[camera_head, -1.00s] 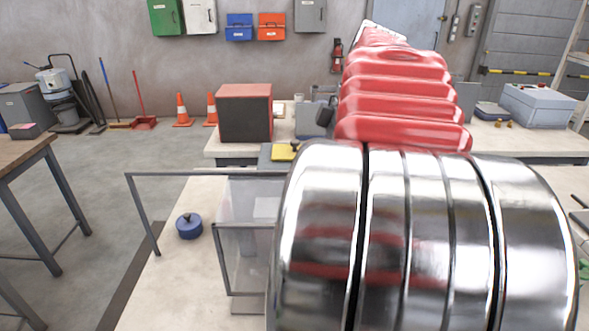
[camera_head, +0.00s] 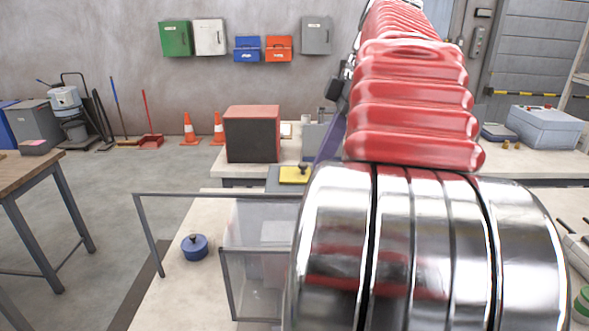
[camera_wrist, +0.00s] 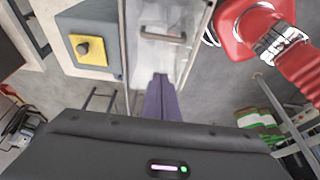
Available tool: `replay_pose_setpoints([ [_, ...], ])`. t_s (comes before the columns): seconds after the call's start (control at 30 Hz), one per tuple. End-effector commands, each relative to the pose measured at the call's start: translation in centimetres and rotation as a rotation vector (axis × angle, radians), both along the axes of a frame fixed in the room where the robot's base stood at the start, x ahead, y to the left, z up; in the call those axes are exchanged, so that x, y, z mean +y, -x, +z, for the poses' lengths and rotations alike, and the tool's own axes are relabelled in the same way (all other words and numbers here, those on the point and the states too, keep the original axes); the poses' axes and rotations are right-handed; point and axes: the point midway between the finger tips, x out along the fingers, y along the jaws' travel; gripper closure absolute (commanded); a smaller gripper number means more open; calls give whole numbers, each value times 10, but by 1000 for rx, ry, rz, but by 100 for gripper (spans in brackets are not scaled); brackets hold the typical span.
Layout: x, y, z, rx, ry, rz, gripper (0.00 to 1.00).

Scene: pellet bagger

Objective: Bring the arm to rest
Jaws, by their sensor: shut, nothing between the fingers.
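My arm, a wide shiny metal joint with red ribbed links above it, fills the middle right of the head view and reaches up past its top edge. My gripper (camera_wrist: 160,92) shows in the wrist view as two purple fingers closed together, with nothing between them. Beyond the fingertips is a clear panel with a grey handle (camera_wrist: 163,36). In the head view a purple strip shows beside the red links; the fingertips cannot be made out there.
A yellow plate with a dark knob (camera_head: 294,175) sits on the bench; it also shows in the wrist view (camera_wrist: 90,50). A clear framed enclosure (camera_head: 255,250) and a blue round weight (camera_head: 194,247) stand nearer. A red-topped box (camera_head: 252,135) stands behind.

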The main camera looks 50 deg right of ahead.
Motion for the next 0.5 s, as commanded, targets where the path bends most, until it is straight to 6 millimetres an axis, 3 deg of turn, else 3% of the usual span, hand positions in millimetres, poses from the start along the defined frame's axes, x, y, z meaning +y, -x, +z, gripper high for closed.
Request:
replay_pose_setpoints([
  [0.5, -2, 3, 9, 0, 0, -1, 100],
])
